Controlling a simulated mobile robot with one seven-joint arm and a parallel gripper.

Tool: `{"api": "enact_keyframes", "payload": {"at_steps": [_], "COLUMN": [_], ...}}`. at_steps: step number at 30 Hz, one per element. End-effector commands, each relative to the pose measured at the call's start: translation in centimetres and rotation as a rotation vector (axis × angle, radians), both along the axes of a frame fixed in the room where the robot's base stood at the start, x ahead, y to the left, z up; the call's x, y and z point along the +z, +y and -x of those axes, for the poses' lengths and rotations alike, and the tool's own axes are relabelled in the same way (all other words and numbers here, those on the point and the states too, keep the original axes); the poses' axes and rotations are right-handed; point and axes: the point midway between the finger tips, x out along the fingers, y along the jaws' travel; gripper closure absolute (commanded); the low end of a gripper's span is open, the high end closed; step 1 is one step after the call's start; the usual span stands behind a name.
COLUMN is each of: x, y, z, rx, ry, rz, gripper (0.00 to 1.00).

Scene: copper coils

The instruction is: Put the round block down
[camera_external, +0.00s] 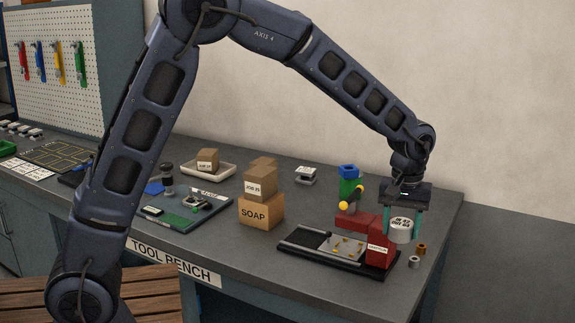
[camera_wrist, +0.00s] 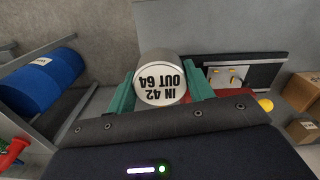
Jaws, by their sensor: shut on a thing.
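The round block (camera_external: 401,230) is a pale cylinder with black lettering on its face. My gripper (camera_external: 403,222) is shut on it, one teal finger on each side, at the right end of the bench. In the wrist view the block (camera_wrist: 161,82) sits between the teal fingers (camera_wrist: 160,92), its face reading "IN 42 OUT 64" upside down. In the external view it is beside the red block-shaped part of a black-based fixture (camera_external: 378,247). I cannot tell whether its underside touches anything.
The fixture's black base (camera_external: 300,247) carries a metal plate. A small grey ring (camera_external: 414,262) and a brown one (camera_external: 421,249) lie at the right. A green and blue stack (camera_external: 349,185) stands behind. Boxes (camera_external: 261,209) stand left. The bench's right end (camera_external: 445,215) has bare surface.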

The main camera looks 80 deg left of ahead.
Motion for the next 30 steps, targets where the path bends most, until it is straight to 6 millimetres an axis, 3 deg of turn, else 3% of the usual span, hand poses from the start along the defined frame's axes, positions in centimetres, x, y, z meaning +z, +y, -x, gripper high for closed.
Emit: {"api": "enact_keyframes", "payload": {"at_steps": [15,30], "x": [-11.2,-15.8], "y": [0.0,0.0], "z": [0.1,0.0], "rx": [0.0,-0.001], "ry": [0.004,0.003], "rz": [0.0,0.0], "gripper": [0.77,0.77]}}
